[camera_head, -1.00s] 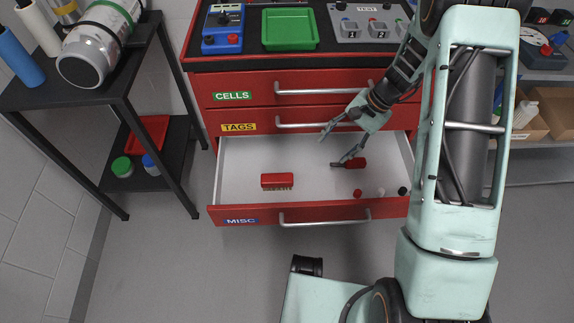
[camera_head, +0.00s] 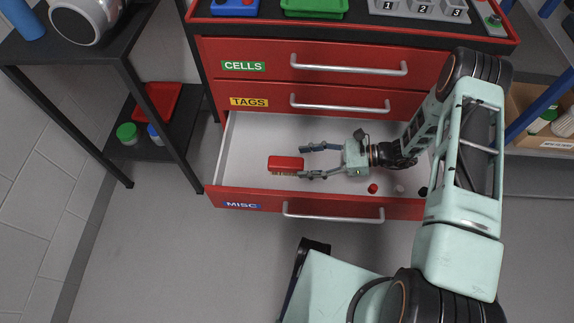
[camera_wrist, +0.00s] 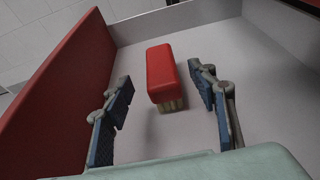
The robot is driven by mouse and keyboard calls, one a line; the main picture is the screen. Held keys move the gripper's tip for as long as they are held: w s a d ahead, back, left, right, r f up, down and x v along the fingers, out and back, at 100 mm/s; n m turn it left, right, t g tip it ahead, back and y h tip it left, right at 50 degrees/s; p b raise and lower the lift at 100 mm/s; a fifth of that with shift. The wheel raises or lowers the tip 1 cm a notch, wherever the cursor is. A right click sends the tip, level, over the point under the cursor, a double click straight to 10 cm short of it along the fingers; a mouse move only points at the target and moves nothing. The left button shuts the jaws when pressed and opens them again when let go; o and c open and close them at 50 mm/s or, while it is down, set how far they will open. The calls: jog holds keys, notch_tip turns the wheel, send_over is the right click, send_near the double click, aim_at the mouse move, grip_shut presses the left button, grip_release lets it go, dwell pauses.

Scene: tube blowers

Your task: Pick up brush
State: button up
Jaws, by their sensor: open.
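The brush (camera_head: 286,163) has a red block back and pale bristles, and lies in the left part of the open MISC drawer (camera_head: 245,140). My gripper (camera_head: 304,161) is open inside the drawer, to the right of the brush, with its fingers pointing left toward it. In the wrist view the brush (camera_wrist: 163,72) lies ahead, between the lines of the two spread fingers (camera_wrist: 160,110). The right finger is closer beside it than the left one. The fingers do not appear closed on it.
A small red item (camera_head: 373,188), a whitish one and a black one lie near the drawer's front right. The drawer's red front wall (camera_wrist: 65,85) is close to my left finger. The closed TAGS drawer (camera_head: 350,100) sits above. A black shelf (camera_head: 100,70) stands at the left.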

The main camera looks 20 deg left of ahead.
aim_at(288, 162)
jog(key=b+x, duration=0.1)
jog(key=x, duration=0.5)
jog(key=shift+a+r, duration=0.1)
jog(key=shift+a, duration=0.3)
jog(key=c, duration=1.3)
